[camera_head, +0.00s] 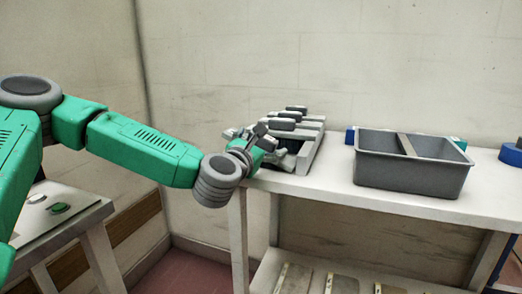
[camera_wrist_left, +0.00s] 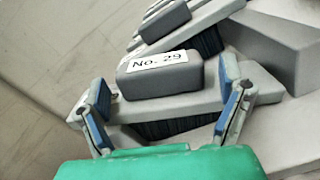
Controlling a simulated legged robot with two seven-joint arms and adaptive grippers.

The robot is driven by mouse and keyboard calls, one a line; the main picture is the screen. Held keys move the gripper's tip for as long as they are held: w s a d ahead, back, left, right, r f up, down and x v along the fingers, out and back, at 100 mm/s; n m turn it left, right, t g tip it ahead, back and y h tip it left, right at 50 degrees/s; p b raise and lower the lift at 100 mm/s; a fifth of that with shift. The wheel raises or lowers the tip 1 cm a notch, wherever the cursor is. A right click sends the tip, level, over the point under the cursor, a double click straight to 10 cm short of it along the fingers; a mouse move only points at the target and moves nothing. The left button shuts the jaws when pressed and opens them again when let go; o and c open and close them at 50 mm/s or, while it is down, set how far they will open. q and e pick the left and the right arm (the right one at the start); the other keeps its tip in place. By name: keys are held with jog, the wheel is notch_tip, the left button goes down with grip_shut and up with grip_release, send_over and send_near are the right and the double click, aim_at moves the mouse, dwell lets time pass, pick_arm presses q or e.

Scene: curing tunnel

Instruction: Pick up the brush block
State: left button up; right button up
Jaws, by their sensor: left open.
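A grey brush block (camera_wrist_left: 160,78) with a white "No. 29" label and dark bristles under its wide base is nearest in the left wrist view. Several similar grey blocks (camera_head: 290,115) stand in a row in a grey rack (camera_head: 312,150) at the left end of the white bench. My left gripper (camera_wrist_left: 165,92) is open. Its two blue-padded fingers stand on either side of the labelled block, and I cannot tell if they touch it. In the head view, the left gripper (camera_head: 262,140) is at the rack's near end and partly hides it. My right gripper is not in view.
A grey divided bin (camera_head: 410,180) stands on the white bench (camera_head: 340,187) right of the rack, with bare bench between. Blue and teal items show behind it, and a blue round item (camera_head: 511,154) is at the right edge. A wall stands close behind.

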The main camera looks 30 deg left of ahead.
pick_arm(q)
jog(key=shift+a+f, duration=0.15)
jog(key=shift+a, duration=0.05)
jog(key=shift+s+d, duration=0.1)
jog(key=shift+d, duration=0.4)
jog(key=c, duration=1.7)
jog(key=shift+a, duration=0.1)
jog(key=shift+c, duration=0.2)
